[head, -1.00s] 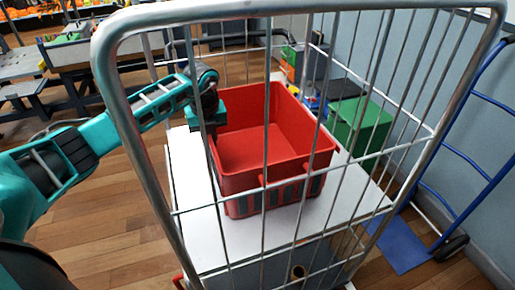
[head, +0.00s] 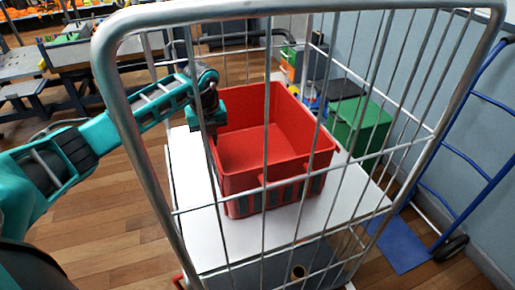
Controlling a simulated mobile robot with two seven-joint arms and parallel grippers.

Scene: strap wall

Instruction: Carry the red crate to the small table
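The red crate (head: 285,145) is open-topped and looks empty. It stands upright on a white tabletop (head: 240,240), seen through the bars of a metal wire frame (head: 265,190). My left gripper (head: 210,132) is at the crate's left wall, near its upper rim. Its fingers are largely hidden by the crate and the bars, so I cannot tell whether they are closed on the wall. My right gripper is not in view. I cannot tell whether the white top is the small table.
The wire frame rises close in front of me. A green box (head: 360,125) stands behind the crate at right. Benches (head: 75,65) stand at back left. Wooden floor is clear at left.

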